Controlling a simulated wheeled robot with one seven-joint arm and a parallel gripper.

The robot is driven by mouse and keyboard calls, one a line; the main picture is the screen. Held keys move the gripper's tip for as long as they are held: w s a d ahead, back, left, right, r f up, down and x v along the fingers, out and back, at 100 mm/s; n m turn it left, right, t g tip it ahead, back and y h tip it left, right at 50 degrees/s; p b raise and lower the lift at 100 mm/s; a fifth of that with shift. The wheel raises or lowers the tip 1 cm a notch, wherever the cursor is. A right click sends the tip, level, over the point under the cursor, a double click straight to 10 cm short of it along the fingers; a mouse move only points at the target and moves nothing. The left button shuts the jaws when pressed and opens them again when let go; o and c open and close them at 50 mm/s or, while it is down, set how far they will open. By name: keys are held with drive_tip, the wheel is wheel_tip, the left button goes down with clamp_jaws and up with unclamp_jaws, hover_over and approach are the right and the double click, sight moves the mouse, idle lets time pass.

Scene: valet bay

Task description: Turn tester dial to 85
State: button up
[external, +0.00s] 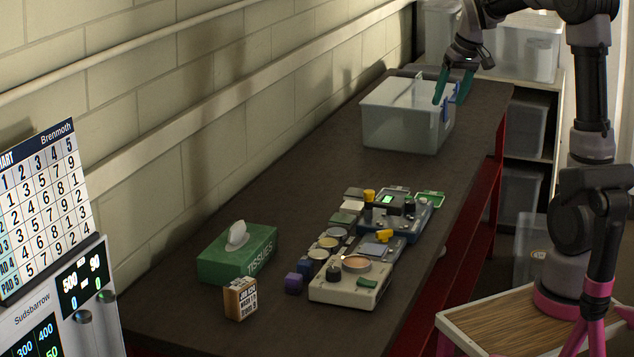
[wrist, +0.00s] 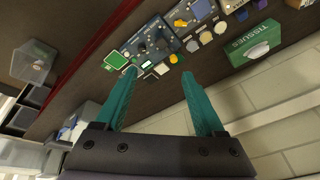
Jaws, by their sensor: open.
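My gripper (external: 453,88) is open and empty, with two teal fingers, high at the back of the bench near the clear bin. In the wrist view my gripper (wrist: 158,74) has its fingertips apart, with the instruments beyond them. A blue instrument box (external: 402,219) has a lit green display (external: 387,202) and a dark knob; it also shows in the wrist view (wrist: 158,36). A grey unit (external: 376,249) with a yellow knob (external: 384,236) adjoins it. A cream box (external: 345,291) has a black knob (external: 333,271) and a round disc. Which is the tester, and any dial reading, I cannot tell.
A green tissue box (external: 238,254) and a small brown box (external: 240,299) stand left of the instruments. Small coloured pieces lie beside them. A printed chart (external: 42,205) is at far left. The bench between bin and instruments is clear.

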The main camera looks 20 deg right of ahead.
drive_tip(key=w+f+n+g, duration=0.2)
drive_tip(key=w+f, duration=0.7)
drive_tip(key=w, duration=0.2)
drive_tip(key=n+g+h, duration=0.1)
drive_tip(key=n+h, duration=0.1)
drive_tip(key=n, duration=0.1)
hover_over(410, 201)
wheel_tip(410, 201, down, 14)
wheel_tip(410, 201, down, 11)
drive_tip(key=shift+r, duration=0.1)
clamp_jaws()
drive_tip(key=shift+m, duration=0.3)
